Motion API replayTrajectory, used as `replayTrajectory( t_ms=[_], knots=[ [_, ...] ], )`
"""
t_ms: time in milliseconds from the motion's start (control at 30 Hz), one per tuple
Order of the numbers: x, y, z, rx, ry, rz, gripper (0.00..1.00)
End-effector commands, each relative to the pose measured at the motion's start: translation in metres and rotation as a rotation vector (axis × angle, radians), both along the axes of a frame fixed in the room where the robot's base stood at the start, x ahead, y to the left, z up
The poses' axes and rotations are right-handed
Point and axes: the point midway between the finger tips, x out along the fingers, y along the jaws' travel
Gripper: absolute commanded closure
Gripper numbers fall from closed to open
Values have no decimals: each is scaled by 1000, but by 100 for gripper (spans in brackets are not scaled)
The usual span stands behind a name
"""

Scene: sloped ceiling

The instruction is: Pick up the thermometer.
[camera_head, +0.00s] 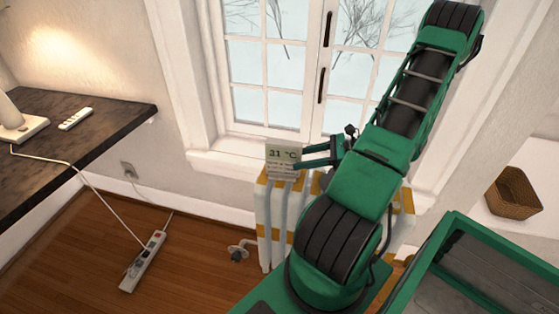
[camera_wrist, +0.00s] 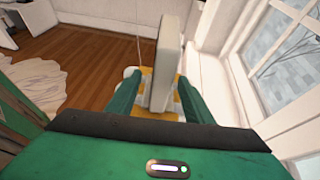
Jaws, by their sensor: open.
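The thermometer (camera_head: 283,160) is a pale upright slab with a display reading 31 °C. It stands on top of the white and yellow radiator (camera_head: 265,215) below the window. My gripper (camera_head: 301,157) is open, its green fingers reaching left toward the thermometer. In the wrist view the thermometer (camera_wrist: 167,62) shows edge-on as a grey slab between the two fingers of my gripper (camera_wrist: 158,90), with the radiator under it. I cannot tell whether either finger touches it.
The window sill (camera_head: 225,162) runs just behind the radiator. A dark table (camera_head: 95,130) with a lamp base and a white remote-like object stands at left. A power strip (camera_head: 143,262) lies on the wooden floor. A wicker basket (camera_head: 513,194) sits at right.

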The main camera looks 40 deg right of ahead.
Motion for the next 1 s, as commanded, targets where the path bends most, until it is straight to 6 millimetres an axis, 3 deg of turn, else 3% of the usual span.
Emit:
replayTrajectory(
  t_ms=[367, 700, 1000],
  knots=[
    [20, 10, -13, -2, 0, -14, 53],
    [52, 33, -27, -1, 0, -15, 53],
    [56, 36, -29, -2, 0, -16, 53]
  ],
)
